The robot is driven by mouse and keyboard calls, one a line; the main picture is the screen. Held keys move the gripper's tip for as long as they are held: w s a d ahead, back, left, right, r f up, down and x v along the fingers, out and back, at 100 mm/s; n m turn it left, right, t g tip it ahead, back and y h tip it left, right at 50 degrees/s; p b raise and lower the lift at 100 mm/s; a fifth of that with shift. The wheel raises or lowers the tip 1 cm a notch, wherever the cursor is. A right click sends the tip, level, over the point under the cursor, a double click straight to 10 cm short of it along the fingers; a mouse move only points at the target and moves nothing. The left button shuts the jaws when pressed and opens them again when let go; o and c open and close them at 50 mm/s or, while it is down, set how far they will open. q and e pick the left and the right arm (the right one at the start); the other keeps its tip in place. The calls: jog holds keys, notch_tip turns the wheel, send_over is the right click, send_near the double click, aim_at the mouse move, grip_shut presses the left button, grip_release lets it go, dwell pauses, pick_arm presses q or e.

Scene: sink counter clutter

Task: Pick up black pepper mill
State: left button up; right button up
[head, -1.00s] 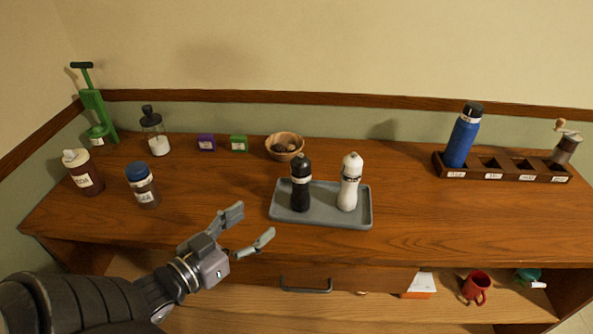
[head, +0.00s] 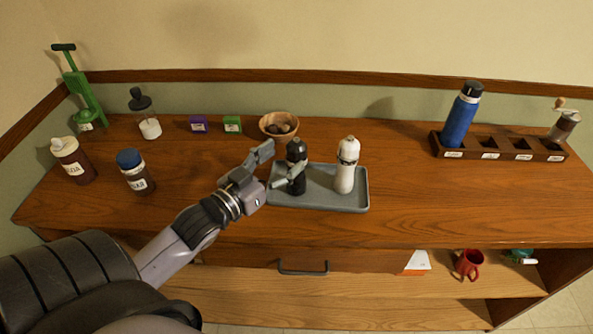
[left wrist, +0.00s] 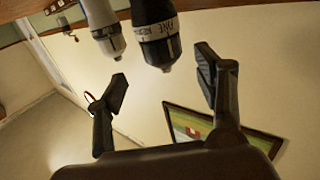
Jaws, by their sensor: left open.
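The black pepper mill (head: 297,151) stands upright on a grey tray (head: 325,206), left of a white mill (head: 346,173). My left gripper (head: 284,162) is open at the mill's left side. One finger reaches across in front of the mill's middle and hides part of it; the other finger is behind and to the left. In the left wrist view the black mill (left wrist: 153,22), with a light lettered band, hangs upside down beyond the open fingers (left wrist: 162,76), roughly in line with the gap. The white mill (left wrist: 102,28) is beside it at the left. No grip shows.
A wooden bowl (head: 279,125) sits behind the tray. A blue-lidded jar (head: 136,174) and a brown bottle (head: 72,160) stand at the left. A blue bottle (head: 461,118) stands in a wooden rack (head: 500,147) at the right. The counter right of the tray is clear.

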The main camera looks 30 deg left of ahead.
aim_at(290, 151)
pick_arm(q)
jog(key=shift+w, duration=0.4)
jog(key=w+p, duration=0.1)
jog(key=w, duration=0.3)
jog(key=shift+w, duration=0.25)
jog(key=shift+w+d+f, duration=0.1)
jog(key=shift+w+f, duration=0.05)
jog(key=shift+w, duration=0.3)
jog(key=shift+s, duration=0.1)
pick_arm(e)
jog(key=shift+s+d+r, duration=0.5)
jog(key=shift+s+r, duration=0.2)
jog(key=shift+r, duration=0.05)
pick_arm(q)
jog(key=shift+c, duration=0.5)
jog(key=c, duration=0.6)
grip_shut()
pick_arm(e)
jog(key=shift+w+a, duration=0.15)
jog(key=shift+a, duration=0.15)
